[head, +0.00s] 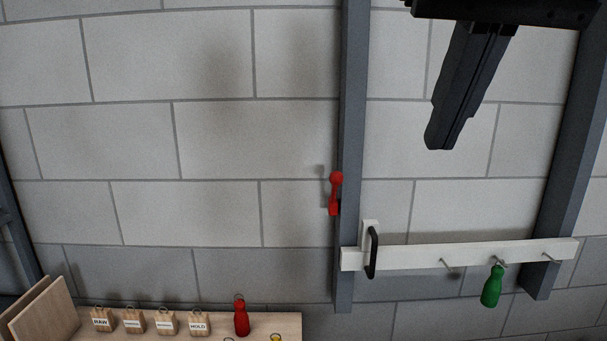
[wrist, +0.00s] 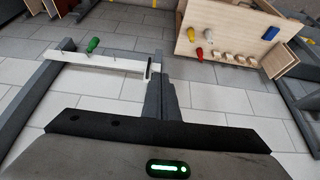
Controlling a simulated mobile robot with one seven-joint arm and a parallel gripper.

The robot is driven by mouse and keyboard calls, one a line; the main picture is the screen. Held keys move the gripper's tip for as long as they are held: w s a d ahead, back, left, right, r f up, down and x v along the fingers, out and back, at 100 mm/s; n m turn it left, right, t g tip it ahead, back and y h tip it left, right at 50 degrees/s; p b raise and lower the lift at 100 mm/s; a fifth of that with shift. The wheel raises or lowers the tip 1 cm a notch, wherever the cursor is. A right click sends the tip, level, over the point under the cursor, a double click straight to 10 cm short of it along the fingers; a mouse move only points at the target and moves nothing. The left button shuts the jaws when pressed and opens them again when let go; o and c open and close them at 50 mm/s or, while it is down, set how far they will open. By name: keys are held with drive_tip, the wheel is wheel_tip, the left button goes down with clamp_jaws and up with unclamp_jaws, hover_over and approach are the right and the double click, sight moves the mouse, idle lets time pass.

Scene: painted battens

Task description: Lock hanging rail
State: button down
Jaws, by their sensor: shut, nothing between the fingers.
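The white hanging rail (head: 415,257) runs across the two dark grey posts, low in the head view, and tilts slightly up to the right. It has several small hooks and a black handle (head: 372,252) near its left end. A green bottle-shaped piece (head: 491,288) hangs from the middle hook. A red lever (head: 335,192) with a round knob sits on the left post above the rail, knob upward. My gripper (head: 438,141) is shut and empty, above the rail and right of the lever. The wrist view also shows my gripper (wrist: 168,90) and the rail (wrist: 110,60).
The left post (head: 353,110) and right post (head: 573,150) frame the rail. A wooden board (head: 283,325) at lower left holds several labelled wooden tags and a red bottle-shaped piece (head: 241,319). A grey block wall stands behind. The space between my gripper and the rail looks clear.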

drive_tip(key=c, duration=1.9)
unclamp_jaws()
drive_tip(key=shift+w, duration=0.3)
drive_tip(key=shift+c, duration=0.2)
drive_tip(key=o, duration=0.4)
drive_tip(key=shift+m+g, duration=0.3)
drive_tip(key=shift+m, duration=0.2)
drive_tip(key=w, duration=0.5)
drive_tip(key=w+a+f, duration=0.1)
drive_tip(key=w, duration=1.1)
drive_tip(key=shift+w+a+f, duration=0.1)
drive_tip(key=shift+a+f, duration=0.2)
drive_tip(key=m, duration=0.1)
approach(335, 190)
drive_tip(key=x, duration=0.9)
drive_tip(key=shift+w+r, duration=0.15)
drive_tip(key=shift+w, duration=0.1)
drive_tip(key=shift+y, duration=0.3)
clamp_jaws()
